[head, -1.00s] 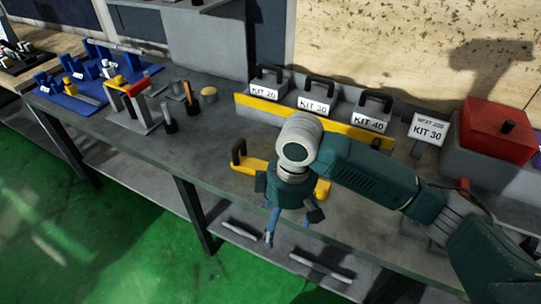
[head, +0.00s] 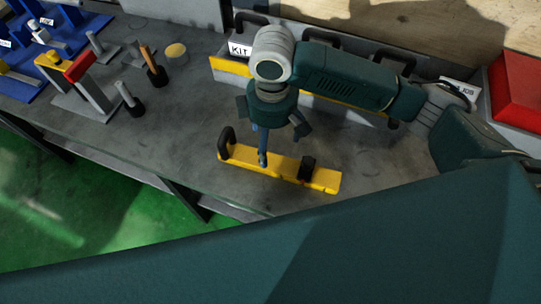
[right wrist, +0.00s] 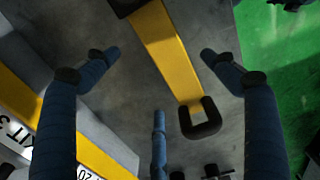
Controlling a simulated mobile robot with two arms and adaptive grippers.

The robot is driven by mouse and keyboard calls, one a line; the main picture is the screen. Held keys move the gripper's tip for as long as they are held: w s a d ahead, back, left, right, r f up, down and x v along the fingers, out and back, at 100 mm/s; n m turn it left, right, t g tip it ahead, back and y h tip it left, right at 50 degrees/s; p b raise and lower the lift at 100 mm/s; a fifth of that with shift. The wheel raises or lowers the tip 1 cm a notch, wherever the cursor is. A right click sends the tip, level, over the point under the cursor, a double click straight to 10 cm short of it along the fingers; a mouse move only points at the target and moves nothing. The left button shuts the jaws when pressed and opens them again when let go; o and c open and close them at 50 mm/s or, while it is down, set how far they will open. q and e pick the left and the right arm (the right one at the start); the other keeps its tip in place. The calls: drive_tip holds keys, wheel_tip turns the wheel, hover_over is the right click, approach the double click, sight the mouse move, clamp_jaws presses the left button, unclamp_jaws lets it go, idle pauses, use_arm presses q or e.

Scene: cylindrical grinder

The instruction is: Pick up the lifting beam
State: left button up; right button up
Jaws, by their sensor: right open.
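The lifting beam (head: 287,171) is a yellow bar with a black handle near each end, lying on the grey bench in the head view. My right gripper (head: 262,158) points down over its left half, between the two handles. In the right wrist view the beam (right wrist: 170,55) runs between the open fingers of the right gripper (right wrist: 160,62). One handle (right wrist: 200,119) shows near its lower end; the other is cut by the top edge. The fingers hold nothing. Whether the fingertips touch the bench is unclear. My left gripper is not in view.
A yellow-fronted row of kit boxes (head: 230,66) stands behind my right arm. A red box (head: 514,90) is at the right. Small tools (head: 130,100) and a red-topped stand (head: 79,68) are on the left. A teal link of mine crosses the foreground.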

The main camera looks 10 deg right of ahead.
sight(273, 158)
drive_tip(key=shift+s+f, duration=0.1)
drive_tip(key=shift+f, duration=0.85)
drive_tip(key=f, duration=0.1)
drive_tip(key=f+p, duration=0.1)
drive_tip(key=f, duration=0.3)
drive_tip(key=shift+s+d, duration=0.15)
drive_tip(key=shift+s, duration=0.1)
drive_tip(key=shift+f, duration=0.3)
drive_tip(key=shift+c, duration=1.1)
drive_tip(key=c, duration=1.7)
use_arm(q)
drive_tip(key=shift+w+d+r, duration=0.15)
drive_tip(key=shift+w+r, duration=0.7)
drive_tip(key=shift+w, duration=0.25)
use_arm(e)
drive_tip(key=shift+w+r, duration=0.15)
drive_tip(key=shift+r, duration=0.05)
drive_tip(key=shift+c, duration=0.2)
